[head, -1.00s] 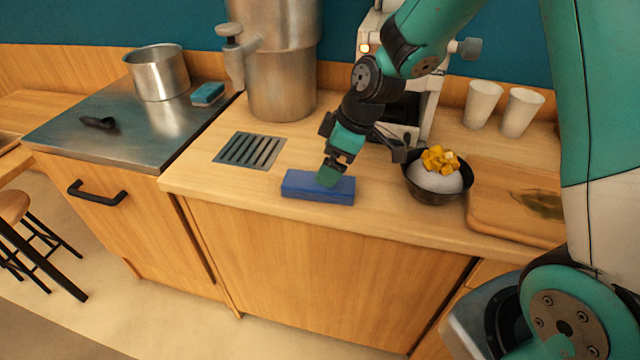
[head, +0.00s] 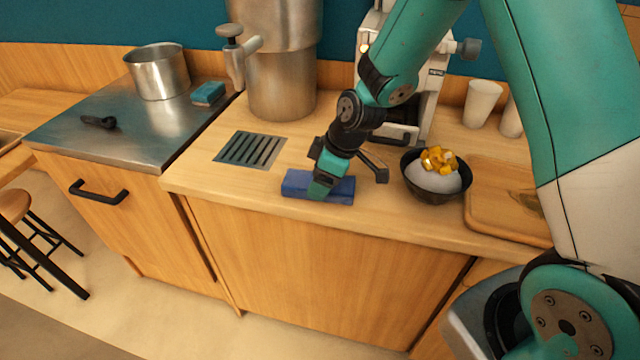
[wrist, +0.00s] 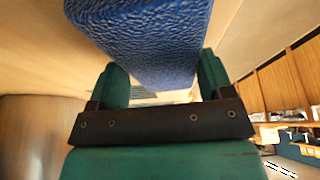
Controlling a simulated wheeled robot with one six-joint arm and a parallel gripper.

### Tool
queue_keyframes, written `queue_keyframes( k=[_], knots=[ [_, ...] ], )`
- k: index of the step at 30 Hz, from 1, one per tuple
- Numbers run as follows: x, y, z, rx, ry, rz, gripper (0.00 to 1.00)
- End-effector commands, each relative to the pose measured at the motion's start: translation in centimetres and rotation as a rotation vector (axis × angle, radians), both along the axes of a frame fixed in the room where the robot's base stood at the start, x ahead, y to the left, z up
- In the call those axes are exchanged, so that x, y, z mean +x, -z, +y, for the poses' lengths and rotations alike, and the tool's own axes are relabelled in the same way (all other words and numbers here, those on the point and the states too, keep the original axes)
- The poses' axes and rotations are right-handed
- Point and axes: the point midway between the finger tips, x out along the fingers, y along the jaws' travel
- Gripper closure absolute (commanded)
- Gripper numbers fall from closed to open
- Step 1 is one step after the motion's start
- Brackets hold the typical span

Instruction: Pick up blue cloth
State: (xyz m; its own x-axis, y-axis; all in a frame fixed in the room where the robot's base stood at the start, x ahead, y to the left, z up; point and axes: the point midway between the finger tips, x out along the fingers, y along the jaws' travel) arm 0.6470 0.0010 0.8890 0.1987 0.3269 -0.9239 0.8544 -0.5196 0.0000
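The blue cloth (head: 340,190) is a folded rectangular block lying flat near the counter's front edge. It also shows large in the wrist view (wrist: 150,35).
A dark bowl (head: 410,188) with white and yellow food stands right of my gripper, beside a wooden board (head: 500,220). A drain grate (head: 250,150) lies to the left. A coffee machine (head: 425,105) and metal cylinder (head: 285,85) stand behind. White cups (head: 482,103) stand at the back right.

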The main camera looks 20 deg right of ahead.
Motion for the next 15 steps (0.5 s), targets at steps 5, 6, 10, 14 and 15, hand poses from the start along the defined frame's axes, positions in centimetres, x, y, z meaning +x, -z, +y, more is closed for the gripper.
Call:
queue_keyframes(
  k=[5, 6, 10, 14, 15],
  knots=[
    [0.0, 0.0, 0.0, 0.000, 0.000, 0.000, 0.50],
    [0.0, -0.1, 0.0, 0.000, 0.000, 0.000, 0.50],
    [0.0, -0.5, 0.0, 0.000, -0.001, -0.002, 0.50],
    [0.1, -1.8, 0.0, 0.001, -0.001, -0.005, 0.50],
    [0.1, -2.5, 0.0, 0.001, -0.001, -0.005, 0.50]
  ],
)
